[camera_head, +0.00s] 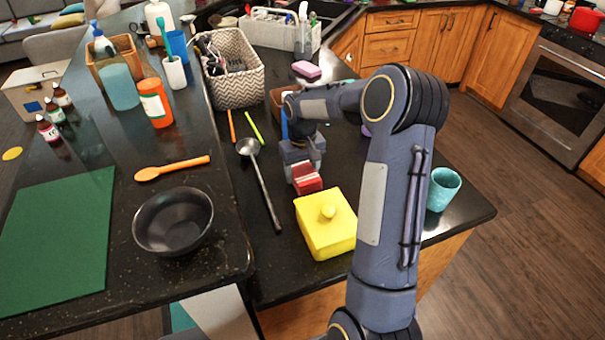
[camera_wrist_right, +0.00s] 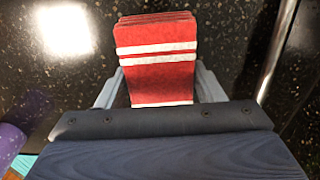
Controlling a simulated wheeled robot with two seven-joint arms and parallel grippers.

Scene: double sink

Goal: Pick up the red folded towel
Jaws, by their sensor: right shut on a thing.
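The red folded towel (camera_head: 306,180) has white stripes and is in the middle of the head view, over the dark counter just behind the yellow box. My right gripper (camera_head: 303,165) is shut on it. In the right wrist view the towel (camera_wrist_right: 156,60) sits between the two fingers of the right gripper (camera_wrist_right: 158,92), one on each side. I cannot tell whether the towel is clear of the counter. My left gripper is not in view.
A yellow lidded box (camera_head: 326,225) stands close in front of the towel. A ladle (camera_head: 262,185) lies to the left, and a black bowl (camera_head: 173,222) is further left. A teal cup (camera_head: 443,189) stands at the right near the counter edge. A patterned basket (camera_head: 233,85) is behind.

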